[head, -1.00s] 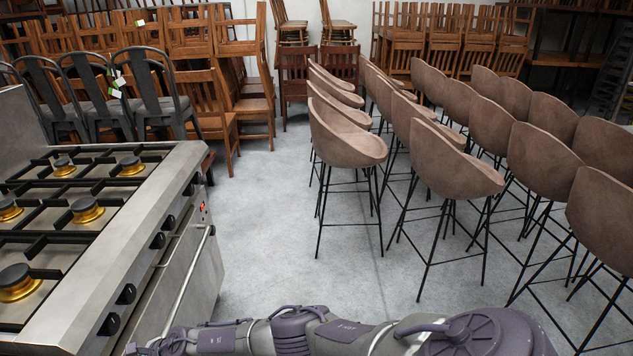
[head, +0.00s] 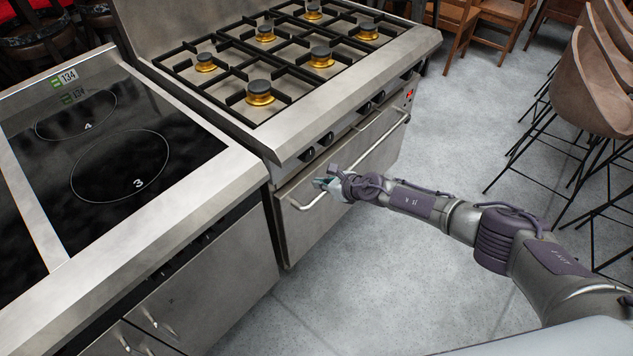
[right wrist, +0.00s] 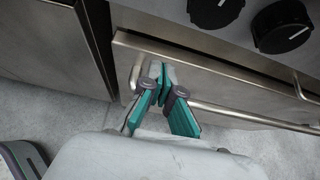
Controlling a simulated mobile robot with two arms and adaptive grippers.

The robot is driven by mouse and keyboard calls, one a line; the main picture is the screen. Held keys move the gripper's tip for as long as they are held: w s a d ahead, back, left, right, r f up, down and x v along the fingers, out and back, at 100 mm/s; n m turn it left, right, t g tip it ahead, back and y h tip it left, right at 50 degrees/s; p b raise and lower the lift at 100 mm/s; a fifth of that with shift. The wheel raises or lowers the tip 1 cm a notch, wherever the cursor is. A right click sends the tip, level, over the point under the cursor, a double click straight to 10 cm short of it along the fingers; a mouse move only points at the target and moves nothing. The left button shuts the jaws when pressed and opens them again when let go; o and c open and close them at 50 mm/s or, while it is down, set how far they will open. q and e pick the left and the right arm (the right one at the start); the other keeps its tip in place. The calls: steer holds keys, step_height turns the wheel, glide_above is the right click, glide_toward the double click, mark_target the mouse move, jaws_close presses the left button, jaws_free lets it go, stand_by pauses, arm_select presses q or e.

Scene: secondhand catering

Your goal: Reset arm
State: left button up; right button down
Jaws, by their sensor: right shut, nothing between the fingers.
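My right gripper (head: 325,184) reaches in from the right in the head view, in front of the gas range's oven door. It is shut and empty. In the right wrist view its green fingers (right wrist: 163,76) come together near the left end of the oven's bar handle (right wrist: 235,113). The handle also shows in the head view (head: 375,148), passing behind the gripper. I cannot tell whether the fingers touch it. My left gripper is not in view.
The gas range (head: 285,150) has several burners and front knobs. A glass-topped electric cooker (head: 160,125) stands at its left. Brown bar stools (head: 598,85) stand at the right, wooden chairs (head: 495,18) at the back. The grey floor (head: 455,110) between is clear.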

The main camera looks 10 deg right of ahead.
steer(key=s+d+f+m+h, duration=0.2)
steer(key=s+d+f+m, duration=0.2)
steer(key=s+f+m, duration=0.8)
steer(key=s+d+f+m+h, duration=0.35)
steer(key=s+f+m, duration=0.7)
steer(key=m, duration=0.35)
steer(key=s+d+f+m+g, duration=0.2)
steer(key=s+f+m, duration=0.2)
steer(key=s, duration=0.8)
steer(key=s+d+f+m+g+h, duration=0.1)
steer(key=s+m, duration=0.5)
steer(key=s, duration=0.6)
steer(key=s+d+f+m+g, duration=0.2)
steer(key=s+f+m+g, duration=0.2)
steer(key=s+f, duration=0.3)
steer(key=s+m, duration=0.1)
steer(key=s, duration=0.4)
steer(key=shift+d+m+g+h, duration=0.3)
steer(key=shift+d+h, duration=0.05)
steer(key=shift+d, duration=0.05)
